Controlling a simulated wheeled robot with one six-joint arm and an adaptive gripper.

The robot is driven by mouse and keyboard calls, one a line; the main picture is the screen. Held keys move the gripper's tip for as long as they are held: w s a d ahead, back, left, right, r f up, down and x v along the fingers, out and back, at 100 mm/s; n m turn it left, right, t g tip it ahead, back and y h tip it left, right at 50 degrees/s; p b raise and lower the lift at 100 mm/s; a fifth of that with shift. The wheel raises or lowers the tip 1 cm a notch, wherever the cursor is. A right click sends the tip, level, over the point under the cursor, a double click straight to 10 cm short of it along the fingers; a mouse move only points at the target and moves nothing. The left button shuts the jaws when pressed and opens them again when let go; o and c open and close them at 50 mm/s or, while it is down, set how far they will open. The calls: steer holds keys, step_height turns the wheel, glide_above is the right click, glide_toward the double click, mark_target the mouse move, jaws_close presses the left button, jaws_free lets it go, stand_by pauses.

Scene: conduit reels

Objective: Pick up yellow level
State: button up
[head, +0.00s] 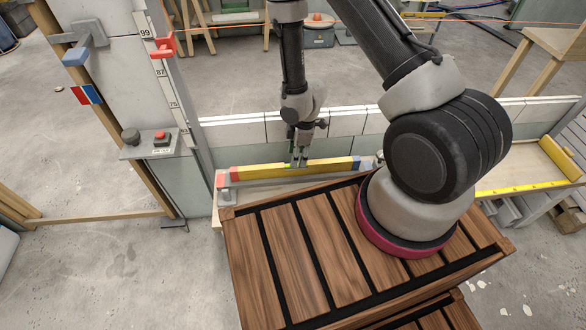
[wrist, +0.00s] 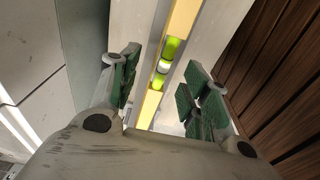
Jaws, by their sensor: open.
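The yellow level (head: 262,171) lies lengthwise on a narrow ledge behind the wooden slatted top. Its green vial (wrist: 164,64) shows in the wrist view, with yellow body on both sides of it. My gripper (head: 298,162) points down over the middle of the level. In the wrist view my gripper (wrist: 160,92) is open, with one green-padded finger on each side of the level. The level runs between the fingers, and gaps show on both sides. I cannot tell how far down the fingertips reach beside it.
The slatted wooden top (head: 300,240) fills the near middle. A low pale block wall (head: 235,132) stands just behind the ledge. A post with a red clamp (head: 165,45) and a shelf with a red button (head: 161,138) are at left. Another yellow strip (head: 525,186) lies at right.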

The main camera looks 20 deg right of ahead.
steer(key=f, duration=0.6)
steer(key=shift+s+a+f, duration=0.25)
steer(key=shift+a+f, duration=0.05)
steer(key=shift+a, duration=0.05)
jaws_close()
